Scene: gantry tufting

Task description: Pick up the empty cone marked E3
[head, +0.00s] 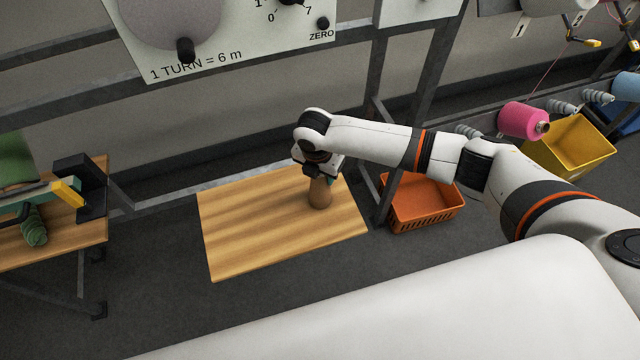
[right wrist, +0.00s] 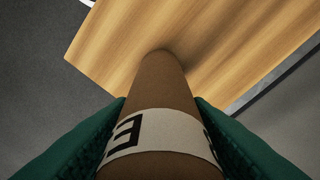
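The brown cone (head: 320,192) is at the right part of a wooden board (head: 245,235) in the head view. My right gripper (head: 318,175) is at the cone's upper part. Its green fingers (right wrist: 160,135) lie against both sides of the cone at the band, with no gap that I can see. I cannot tell whether the cone's far end touches the board. My left gripper is not in view.
A yellow bin (head: 570,148) and a pink cone (head: 520,121) are farther right.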

